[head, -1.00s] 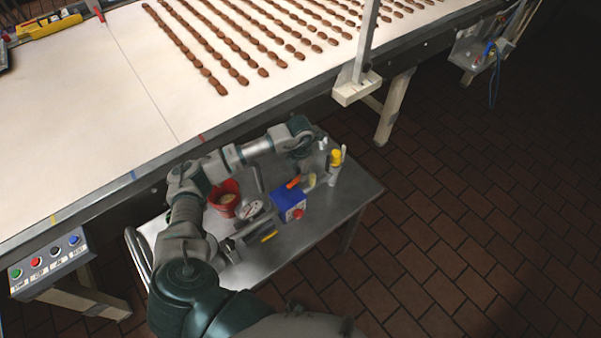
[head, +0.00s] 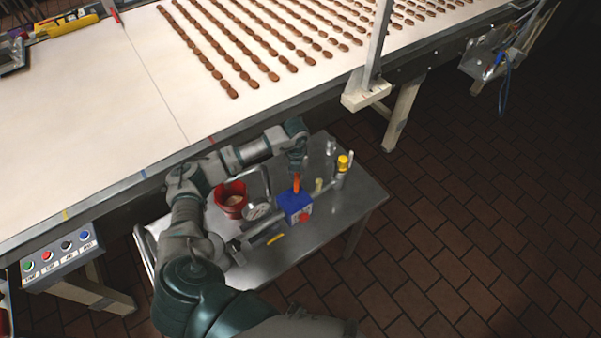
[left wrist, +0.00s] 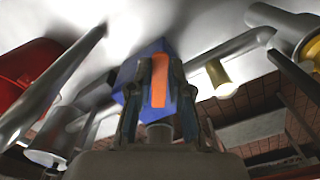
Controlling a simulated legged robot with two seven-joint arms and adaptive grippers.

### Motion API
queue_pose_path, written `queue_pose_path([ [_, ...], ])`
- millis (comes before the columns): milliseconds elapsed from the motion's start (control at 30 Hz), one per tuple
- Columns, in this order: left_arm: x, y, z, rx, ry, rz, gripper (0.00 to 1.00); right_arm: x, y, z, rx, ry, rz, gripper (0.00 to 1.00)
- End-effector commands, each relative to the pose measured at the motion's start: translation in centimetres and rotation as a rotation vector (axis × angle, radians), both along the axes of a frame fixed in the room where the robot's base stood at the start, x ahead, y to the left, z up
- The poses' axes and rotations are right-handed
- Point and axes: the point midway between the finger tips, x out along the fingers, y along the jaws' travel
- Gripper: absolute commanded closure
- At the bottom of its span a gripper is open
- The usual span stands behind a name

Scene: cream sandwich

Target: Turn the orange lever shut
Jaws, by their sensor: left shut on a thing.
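The orange lever (head: 296,183) sits on top of a blue box (head: 293,205) with a red knob on its front, mounted on the metal machine on the small steel table. In the head view the lever looks upright, pointing toward the back of the table. My left gripper (head: 297,168) is above it, pointing down. In the left wrist view the orange lever (left wrist: 160,80) lies between the two dark fingers of my left gripper (left wrist: 159,92), which are shut on it, with the blue box behind. My right gripper is in neither view.
A red funnel (head: 231,200) and a round gauge (head: 258,212) stand left of the box. A yellow-capped fitting (head: 343,163) is to its right. The conveyor (head: 120,110) with rows of brown pieces runs behind the steel table (head: 330,215).

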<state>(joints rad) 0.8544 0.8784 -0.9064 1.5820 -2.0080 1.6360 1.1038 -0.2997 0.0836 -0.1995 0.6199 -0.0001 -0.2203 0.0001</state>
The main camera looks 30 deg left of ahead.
Motion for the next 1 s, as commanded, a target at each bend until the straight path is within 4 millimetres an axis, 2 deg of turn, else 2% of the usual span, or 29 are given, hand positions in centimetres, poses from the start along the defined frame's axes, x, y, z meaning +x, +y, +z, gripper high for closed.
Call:
queue_pose_path([
  [500, -1.7, 1.5, -0.1, 0.001, 0.006, 0.443, 1.0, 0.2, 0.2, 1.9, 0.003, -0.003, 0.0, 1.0],
  [700, -2.1, 1.8, -0.1, 0.001, 0.004, 0.549, 1.0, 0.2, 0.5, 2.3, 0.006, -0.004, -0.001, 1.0],
  [1000, -2.4, 1.8, -0.1, 0.001, 0.004, 0.62, 1.0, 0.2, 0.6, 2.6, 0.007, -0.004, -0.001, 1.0],
])
